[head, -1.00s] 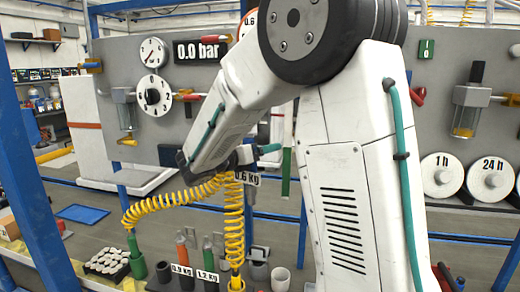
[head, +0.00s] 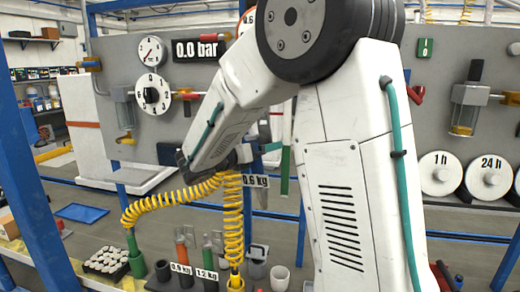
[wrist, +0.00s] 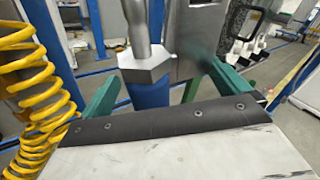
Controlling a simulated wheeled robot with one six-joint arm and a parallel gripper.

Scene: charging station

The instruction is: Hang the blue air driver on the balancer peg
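In the wrist view a blue cylindrical body (wrist: 148,95), seemingly the blue air driver, stands below a metal hex collar (wrist: 145,68) and shaft. My gripper (wrist: 165,75) has its green fingers spread either side of the blue body, with a clear gap on the right. The left finger is close to it; contact cannot be told. In the head view my gripper (head: 250,155) is partly hidden by my arm. A 0.6 kg tag (head: 255,181) hangs just below it, with a grey tapered part under it. I cannot make out the balancer peg.
A coiled yellow hose (head: 233,225) runs close to my gripper and also shows in the wrist view (wrist: 35,90). Holders with 0.9 kg (head: 181,268) and 1.2 kg (head: 207,275) tags stand below. A grey panel (head: 235,105) with gauges is behind.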

